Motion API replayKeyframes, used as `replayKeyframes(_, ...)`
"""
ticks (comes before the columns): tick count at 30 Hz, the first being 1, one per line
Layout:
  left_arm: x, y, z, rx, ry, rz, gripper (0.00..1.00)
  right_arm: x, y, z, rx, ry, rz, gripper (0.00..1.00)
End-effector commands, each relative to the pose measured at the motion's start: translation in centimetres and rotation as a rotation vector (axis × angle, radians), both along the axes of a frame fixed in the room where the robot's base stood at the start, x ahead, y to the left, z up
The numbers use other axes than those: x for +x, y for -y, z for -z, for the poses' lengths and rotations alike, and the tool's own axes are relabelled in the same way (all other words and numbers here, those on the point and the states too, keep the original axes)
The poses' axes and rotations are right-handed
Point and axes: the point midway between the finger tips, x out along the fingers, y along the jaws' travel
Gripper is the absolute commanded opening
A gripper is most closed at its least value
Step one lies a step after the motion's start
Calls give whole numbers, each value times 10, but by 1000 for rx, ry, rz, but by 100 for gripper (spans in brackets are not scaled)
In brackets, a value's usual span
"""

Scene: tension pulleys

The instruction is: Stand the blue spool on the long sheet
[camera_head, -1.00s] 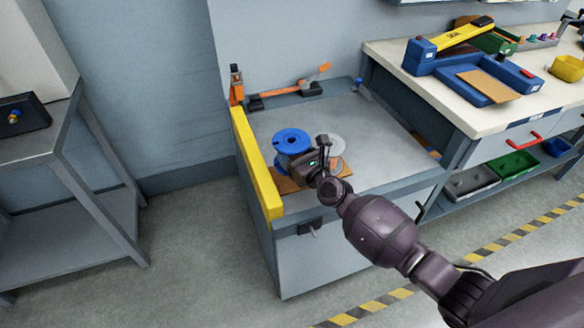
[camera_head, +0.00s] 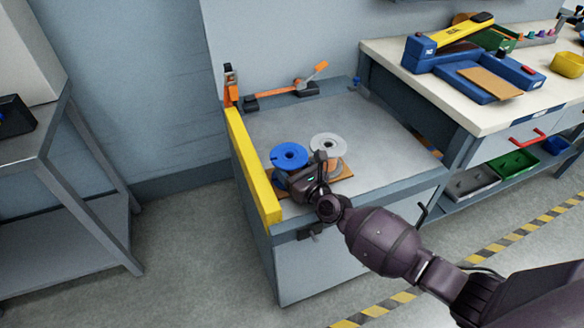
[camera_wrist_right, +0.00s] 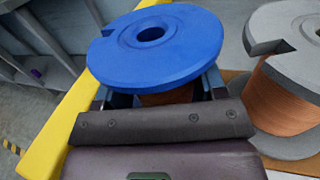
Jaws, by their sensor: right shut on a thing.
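The blue spool (camera_head: 289,155) is over the front left of the grey bench, beside the yellow bar. My right gripper (camera_head: 296,177) is shut on it below its top flange, around the copper-coloured winding. In the wrist view the blue flange (camera_wrist_right: 155,45) hides the fingertips and the spool's base. A brown sheet (camera_head: 345,172) lies on the bench front, partly hidden by my gripper and the spools; it also shows in the wrist view (camera_wrist_right: 238,84). I cannot tell whether the blue spool touches it. My left gripper is out of view.
A grey spool (camera_head: 328,145) with copper winding stands upright just right of the blue one. The yellow bar (camera_head: 250,165) edges the bench's left side. An orange-handled clamp (camera_head: 300,85) lies at the back. The bench's middle and right (camera_head: 385,145) are clear.

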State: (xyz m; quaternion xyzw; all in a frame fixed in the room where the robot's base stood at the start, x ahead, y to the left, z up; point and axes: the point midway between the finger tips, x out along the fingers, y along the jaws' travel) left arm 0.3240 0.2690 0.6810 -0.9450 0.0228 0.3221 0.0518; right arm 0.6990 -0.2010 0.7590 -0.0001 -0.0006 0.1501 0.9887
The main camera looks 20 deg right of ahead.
Motion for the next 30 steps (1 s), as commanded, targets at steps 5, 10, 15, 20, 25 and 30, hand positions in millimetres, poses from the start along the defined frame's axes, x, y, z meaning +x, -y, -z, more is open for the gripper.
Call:
replayKeyframes(5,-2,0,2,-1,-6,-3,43,0,0,0,0,0,0,87)
replayKeyframes(10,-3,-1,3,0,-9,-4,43,0,0,1,0,0,0,90)
replayKeyframes(15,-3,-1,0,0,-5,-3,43,0,0,-2,0,1,0,90)
replayKeyframes(20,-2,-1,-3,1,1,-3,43,-10,4,-2,-1,-2,1,90)
replayKeyframes(25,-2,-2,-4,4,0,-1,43,-38,12,-2,-1,-2,1,90)
replayKeyframes(30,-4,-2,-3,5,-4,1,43,-68,22,-1,-1,-3,1,90)
